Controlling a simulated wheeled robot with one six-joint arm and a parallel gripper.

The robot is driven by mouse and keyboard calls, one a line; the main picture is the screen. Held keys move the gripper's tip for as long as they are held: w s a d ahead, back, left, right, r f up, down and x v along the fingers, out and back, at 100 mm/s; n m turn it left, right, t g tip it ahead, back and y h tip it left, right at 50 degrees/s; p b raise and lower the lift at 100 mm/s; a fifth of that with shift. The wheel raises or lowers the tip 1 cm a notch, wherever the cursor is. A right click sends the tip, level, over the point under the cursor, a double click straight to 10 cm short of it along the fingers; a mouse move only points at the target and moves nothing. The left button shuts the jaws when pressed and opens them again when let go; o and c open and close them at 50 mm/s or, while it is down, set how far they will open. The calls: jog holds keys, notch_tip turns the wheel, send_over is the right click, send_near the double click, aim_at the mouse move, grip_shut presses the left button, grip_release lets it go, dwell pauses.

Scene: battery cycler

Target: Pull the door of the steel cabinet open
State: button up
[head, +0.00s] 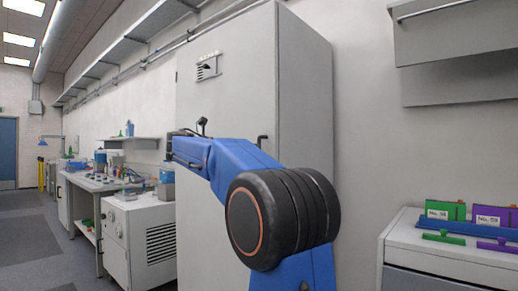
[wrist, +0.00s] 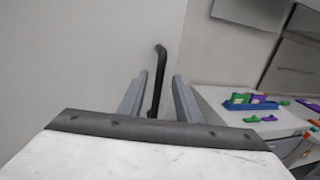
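The tall grey steel cabinet (head: 225,100) stands in the middle of the head view, its door flat against the front with no gap visible. The top of its black handle (head: 262,139) shows near the door's right edge; my blue arm hides the rest. In the wrist view the handle (wrist: 160,62) is a dark upright bar with a bent top. My gripper (wrist: 160,76) is open, one finger to each side of the handle in the picture. I see no finger touching it, and cannot tell how deep it sits between them. My gripper is hidden in the head view.
A low white cabinet (head: 450,246) at the right carries a blue rack (head: 440,227) with green and purple pieces; they also show in the wrist view. A white vented unit (head: 140,240) and a workbench (head: 92,184) stand at the left. The floor at far left is clear.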

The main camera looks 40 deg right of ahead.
jog(key=d, duration=0.5)
jog(key=shift+s+d, duration=0.15)
jog(key=shift+s, duration=0.15)
grip_shut()
